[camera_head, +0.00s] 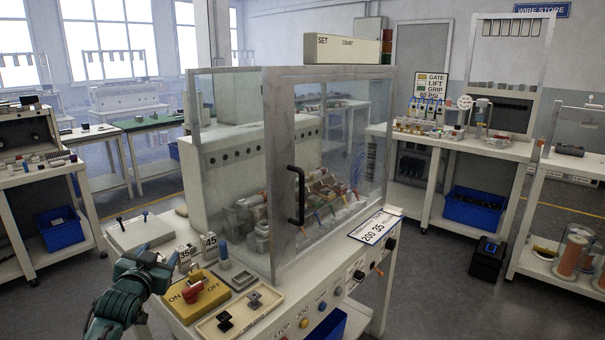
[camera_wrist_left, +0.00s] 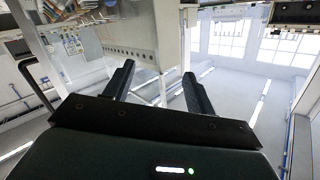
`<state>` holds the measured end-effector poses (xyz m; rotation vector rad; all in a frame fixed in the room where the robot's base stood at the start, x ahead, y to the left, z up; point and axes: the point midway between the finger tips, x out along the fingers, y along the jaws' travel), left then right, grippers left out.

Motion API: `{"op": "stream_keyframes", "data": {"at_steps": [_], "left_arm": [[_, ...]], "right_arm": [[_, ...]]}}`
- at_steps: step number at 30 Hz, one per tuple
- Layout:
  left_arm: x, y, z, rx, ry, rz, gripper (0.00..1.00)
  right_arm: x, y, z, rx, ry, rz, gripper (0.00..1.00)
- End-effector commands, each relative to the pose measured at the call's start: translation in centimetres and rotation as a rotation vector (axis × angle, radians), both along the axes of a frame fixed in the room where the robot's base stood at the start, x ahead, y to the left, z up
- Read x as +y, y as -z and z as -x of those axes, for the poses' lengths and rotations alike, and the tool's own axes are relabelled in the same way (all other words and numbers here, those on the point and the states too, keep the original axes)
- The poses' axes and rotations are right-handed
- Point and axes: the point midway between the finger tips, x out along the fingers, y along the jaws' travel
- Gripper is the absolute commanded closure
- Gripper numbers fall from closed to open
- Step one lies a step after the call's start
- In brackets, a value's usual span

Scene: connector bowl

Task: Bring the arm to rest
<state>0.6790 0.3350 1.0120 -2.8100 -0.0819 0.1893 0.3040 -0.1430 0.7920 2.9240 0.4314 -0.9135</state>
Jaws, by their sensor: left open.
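My left arm comes in at the lower left of the head view, and its green gripper (camera_head: 168,262) is over the near left corner of the bench, left of the yellow ON/OFF switch box (camera_head: 192,299). In the left wrist view the two dark fingers of the left gripper (camera_wrist_left: 158,88) are spread apart with nothing between them. That view is tilted and looks out past the bench to the floor and windows. My right gripper is in neither view.
A clear-walled cabinet (camera_head: 235,155) with a black handle (camera_head: 297,195) stands on the bench. Floor left of the bench is free.

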Motion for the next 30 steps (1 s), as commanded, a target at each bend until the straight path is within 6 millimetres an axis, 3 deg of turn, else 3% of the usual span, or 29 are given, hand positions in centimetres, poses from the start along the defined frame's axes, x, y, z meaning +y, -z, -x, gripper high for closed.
{"op": "stream_keyframes", "data": {"at_steps": [1, 5, 8, 11, 15, 18, 22, 25, 30], "left_arm": [[-1.1, 2.1, 1.3, 0.026, 0.017, 0.003, 0.44], [-3.9, 7.0, 4.9, 0.090, 0.063, 0.017, 0.44], [-6.5, 11.1, 8.8, 0.151, 0.105, 0.038, 0.44], [-9.5, 15.2, 14.0, 0.225, 0.148, 0.074, 0.44], [-13.7, 19.6, 22.7, 0.333, 0.201, 0.146, 0.44], [-16.1, 21.3, 28.5, 0.402, 0.225, 0.201, 0.44], [-18.0, 22.0, 34.0, 0.466, 0.237, 0.259, 0.44], [-18.8, 22.0, 36.4, 0.496, 0.240, 0.286, 0.44], [-19.2, 22.0, 37.7, 0.510, 0.242, 0.300, 0.44]], "right_arm": [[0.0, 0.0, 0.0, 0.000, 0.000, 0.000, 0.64], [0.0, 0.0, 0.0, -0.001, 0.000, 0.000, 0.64], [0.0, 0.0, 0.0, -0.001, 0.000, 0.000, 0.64], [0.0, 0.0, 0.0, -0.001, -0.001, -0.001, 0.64], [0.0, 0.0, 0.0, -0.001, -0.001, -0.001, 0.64], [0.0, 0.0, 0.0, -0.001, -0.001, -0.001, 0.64], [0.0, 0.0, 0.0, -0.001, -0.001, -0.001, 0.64], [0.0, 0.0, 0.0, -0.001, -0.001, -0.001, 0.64], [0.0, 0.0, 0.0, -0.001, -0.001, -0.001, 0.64]]}}
